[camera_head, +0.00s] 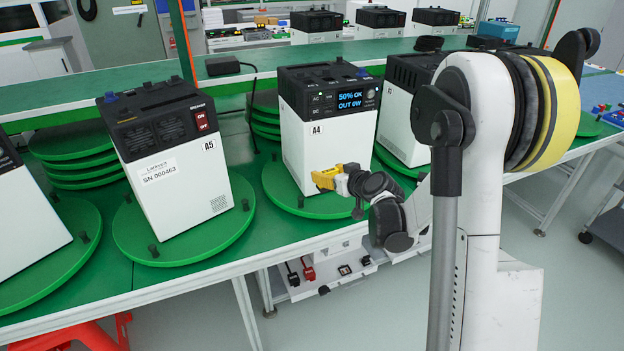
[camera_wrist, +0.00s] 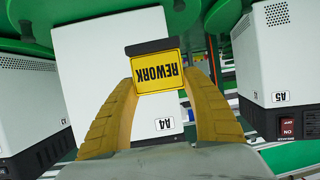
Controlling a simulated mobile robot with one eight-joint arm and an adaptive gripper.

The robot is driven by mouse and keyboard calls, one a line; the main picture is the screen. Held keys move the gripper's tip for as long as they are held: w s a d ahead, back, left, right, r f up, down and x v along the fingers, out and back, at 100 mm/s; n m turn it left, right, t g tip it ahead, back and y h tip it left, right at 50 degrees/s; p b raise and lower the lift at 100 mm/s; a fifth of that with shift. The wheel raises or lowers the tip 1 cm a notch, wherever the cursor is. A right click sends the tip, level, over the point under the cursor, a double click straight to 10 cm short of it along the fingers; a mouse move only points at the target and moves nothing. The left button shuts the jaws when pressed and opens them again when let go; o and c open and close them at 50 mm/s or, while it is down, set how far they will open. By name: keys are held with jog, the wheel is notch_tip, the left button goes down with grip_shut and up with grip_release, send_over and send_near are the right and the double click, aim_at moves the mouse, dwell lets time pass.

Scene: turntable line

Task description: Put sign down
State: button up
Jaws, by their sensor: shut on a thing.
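A yellow REWORK sign (camera_wrist: 157,72) with a dark base shows upside down in the wrist view. My gripper (camera_wrist: 160,84) is shut on it, with one yellow finger at each side. The unit labelled A4 (camera_wrist: 95,70) is behind the sign. In the head view my gripper (camera_head: 340,178) is low in front of unit A4 (camera_head: 318,150), over the front of its green turntable (camera_head: 290,197). There the sign is hard to tell from the yellow fingers. Whether the base touches the turntable I cannot tell.
Unit A5 (camera_head: 190,195) stands on its own turntable (camera_head: 135,235) to the left. It also shows at the right of the wrist view (camera_wrist: 272,60). Another unit (camera_head: 400,125) stands to the right of A4. Short dark pegs (camera_head: 153,251) stick up from the turntables. The front table edge is close below.

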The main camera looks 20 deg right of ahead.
jog(key=shift+m+h, duration=0.5)
jog(key=shift+h, duration=0.1)
jog(key=w+d, duration=0.1)
jog(key=d, duration=0.1)
jog(key=w+d+f, duration=0.1)
jog(key=w+d, duration=0.1)
jog(key=w+d+b, duration=0.1)
jog(key=w+d, duration=0.1)
jog(key=d, duration=0.1)
jog(key=shift+f, duration=0.35)
notch_tip(320, 180, down, 10)
jog(key=b, duration=0.4)
jog(key=shift+w, duration=0.1)
jog(key=shift+r, duration=0.15)
jog(key=o, duration=1.2)
